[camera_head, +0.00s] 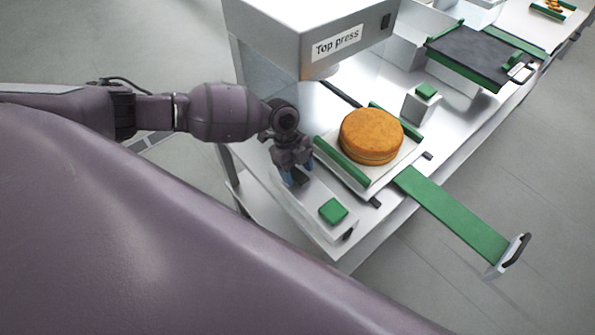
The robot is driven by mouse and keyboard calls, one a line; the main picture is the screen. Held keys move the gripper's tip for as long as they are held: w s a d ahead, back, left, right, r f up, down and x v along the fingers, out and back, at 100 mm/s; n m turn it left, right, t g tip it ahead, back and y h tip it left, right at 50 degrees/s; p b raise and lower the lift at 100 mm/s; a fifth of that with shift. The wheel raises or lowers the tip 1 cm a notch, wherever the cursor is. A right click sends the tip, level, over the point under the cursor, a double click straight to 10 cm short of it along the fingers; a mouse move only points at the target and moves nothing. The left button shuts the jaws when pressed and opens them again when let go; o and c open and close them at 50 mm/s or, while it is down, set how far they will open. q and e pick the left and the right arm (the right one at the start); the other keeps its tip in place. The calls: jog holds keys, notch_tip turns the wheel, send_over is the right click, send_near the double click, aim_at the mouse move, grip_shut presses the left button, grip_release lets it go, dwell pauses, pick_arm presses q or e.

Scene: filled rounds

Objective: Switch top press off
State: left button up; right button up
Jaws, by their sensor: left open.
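The top press (262,32) is a pale box-shaped machine with a "Top press" label at the top centre. A small dark part, perhaps a switch, (386,21) is on its right face. A round brown cake-like piece (371,134) lies on a light plate between green rails below and right of the press. My left gripper (296,180) is open and points down, left of the plate. Its blue fingertips are over or near a pale box (318,226) with a green square button (333,211); whether they touch it I cannot tell. My right gripper is out of view.
A second green button (427,91) sits on a white block behind the round piece. A green slide (455,214) with a handle juts out over the table's front edge. A dark green-edged plate (478,55) stands at the back right. Open floor lies beyond.

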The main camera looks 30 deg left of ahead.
pick_arm(q)
jog(key=v, duration=1)
jog(key=shift+b, duration=0.45)
jog(key=shift+n, duration=0.6)
jog(key=s+d+f, duration=0.1)
jog(key=s+d, duration=0.1)
jog(key=s+d+f, duration=0.2)
jog(key=d, duration=0.1)
jog(key=s+d+f, duration=0.1)
jog(key=s+d, duration=0.1)
jog(key=shift+s+d+f, duration=0.3)
jog(key=shift+s+d, duration=0.05)
jog(key=s+d+n+t, duration=0.2)
jog(key=s+d+n, duration=0.3)
jog(key=s, duration=0.1)
jog(key=s+a+r+n+t+y, duration=0.3)
jog(key=s+a+n+y, duration=0.2)
jog(key=s+a+n, duration=0.75)
jog(key=w+f+n+t, duration=0.1)
jog(key=w+f+t, duration=0.2)
jog(key=f, duration=0.3)
jog(key=w+d+f+n+t+b, duration=0.1)
jog(key=w+f+t, duration=0.3)
jog(key=f+t, duration=0.1)
jog(key=shift+w+d+f+h, duration=0.15)
jog(key=shift+d+f+h, duration=0.15)
jog(key=shift+f+h, duration=0.15)
